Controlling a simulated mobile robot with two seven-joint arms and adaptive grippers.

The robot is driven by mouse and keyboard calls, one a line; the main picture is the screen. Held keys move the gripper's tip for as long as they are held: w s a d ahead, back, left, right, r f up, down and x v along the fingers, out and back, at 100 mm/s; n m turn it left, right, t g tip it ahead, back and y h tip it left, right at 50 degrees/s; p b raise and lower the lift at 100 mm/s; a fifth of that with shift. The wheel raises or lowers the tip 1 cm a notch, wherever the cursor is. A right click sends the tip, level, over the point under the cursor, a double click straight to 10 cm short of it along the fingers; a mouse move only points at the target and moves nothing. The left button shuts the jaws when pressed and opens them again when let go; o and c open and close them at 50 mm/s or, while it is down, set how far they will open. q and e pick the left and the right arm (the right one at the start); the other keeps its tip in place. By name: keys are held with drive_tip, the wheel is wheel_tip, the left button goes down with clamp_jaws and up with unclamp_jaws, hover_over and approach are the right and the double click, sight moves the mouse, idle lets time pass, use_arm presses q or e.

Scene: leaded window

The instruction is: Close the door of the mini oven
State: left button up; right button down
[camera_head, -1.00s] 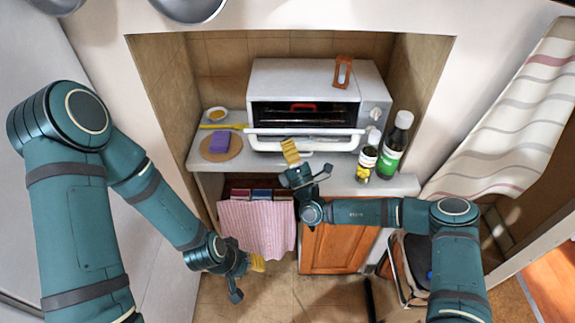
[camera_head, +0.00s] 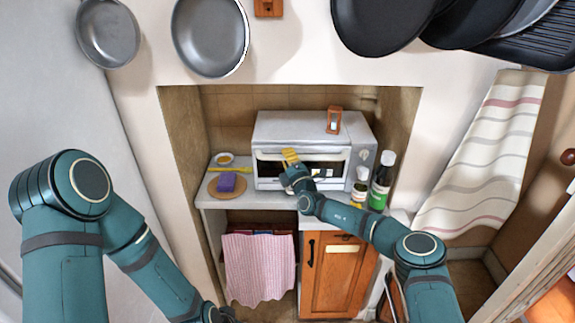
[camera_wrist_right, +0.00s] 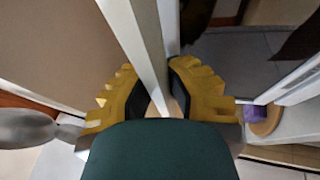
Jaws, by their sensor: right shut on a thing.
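The mini oven (camera_head: 285,130) is a white box on the counter in the niche. Its door (camera_head: 325,171) stands up against the front, with the white handle (camera_head: 325,156) near the top edge. I cannot tell whether a small gap remains. My right gripper (camera_head: 291,158), with yellow fingers, is at the left part of the handle. In the right wrist view, the fingers of this gripper (camera_wrist_right: 156,85) are shut on a pale bar, the door handle (camera_wrist_right: 145,55). My left gripper (camera_head: 224,315) is cut off at the bottom edge, its fingers hidden.
A purple sponge (camera_head: 227,182) on a round board (camera_head: 212,190) lies left of the oven. A small bottle (camera_head: 360,184) and a dark green-labelled bottle (camera_head: 381,180) stand close at its right. An hourglass (camera_head: 334,120) stands on top. Pans (camera_head: 208,38) hang above.

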drive_tip(key=shift+w+r+g+h, duration=0.3)
drive_tip(key=shift+w+r, duration=0.05)
drive_tip(key=shift+w, duration=0.25)
drive_tip(key=c, duration=0.9)
unclamp_jaws()
drive_tip(key=shift+c, duration=0.2)
drive_tip(key=shift+f, duration=0.1)
drive_tip(key=shift+s+f, duration=0.1)
drive_tip(key=v, duration=1.2)
drive_tip(key=shift+a, duration=0.1)
